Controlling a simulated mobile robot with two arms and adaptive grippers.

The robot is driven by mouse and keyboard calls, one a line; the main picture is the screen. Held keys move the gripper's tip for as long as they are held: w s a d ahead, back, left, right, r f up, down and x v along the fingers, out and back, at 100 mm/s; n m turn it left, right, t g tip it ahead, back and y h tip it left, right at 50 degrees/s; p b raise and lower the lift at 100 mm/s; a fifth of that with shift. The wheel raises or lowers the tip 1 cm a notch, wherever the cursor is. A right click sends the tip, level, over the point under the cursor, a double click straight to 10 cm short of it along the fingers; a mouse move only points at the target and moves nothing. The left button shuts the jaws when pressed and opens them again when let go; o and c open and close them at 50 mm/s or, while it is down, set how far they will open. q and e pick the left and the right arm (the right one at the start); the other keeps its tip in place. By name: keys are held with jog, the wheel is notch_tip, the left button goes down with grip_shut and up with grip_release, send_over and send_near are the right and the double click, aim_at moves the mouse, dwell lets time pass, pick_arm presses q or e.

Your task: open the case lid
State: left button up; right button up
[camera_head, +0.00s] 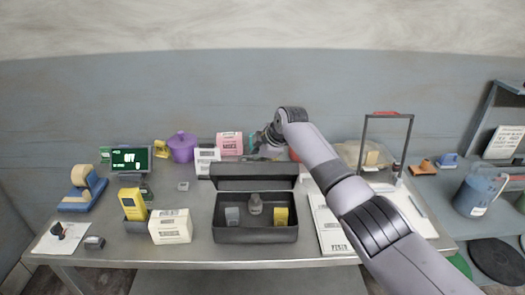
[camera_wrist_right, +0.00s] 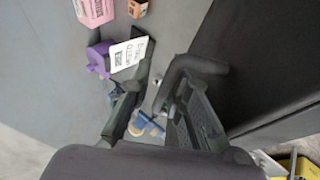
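The dark grey case (camera_head: 256,235) stands at the front middle of the table. Its lid (camera_head: 254,178) is raised, standing about upright along the back edge, so the inside shows. My right gripper (camera_head: 264,143) is above and just behind the lid's top edge. In the right wrist view, the lid's dark panel (camera_wrist_right: 275,60) fills the right side, close beside the gripper fingers (camera_wrist_right: 154,95). The fingers are apart, with a gap between them. A dark curved piece lies by the right finger; I cannot tell whether it touches. My left gripper is out of view.
Inside the case are a grey item (camera_head: 232,215), another grey piece (camera_head: 255,204) and a yellow item (camera_head: 281,216). A white box (camera_head: 171,227) stands left, a flat white box (camera_head: 327,222) right. A purple pot (camera_head: 182,147) stands behind.

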aim_at(273, 162)
jog(key=v, duration=1.1)
jog(key=shift+d+r, duration=0.1)
jog(key=shift+d, duration=0.15)
jog(key=shift+c, duration=0.2)
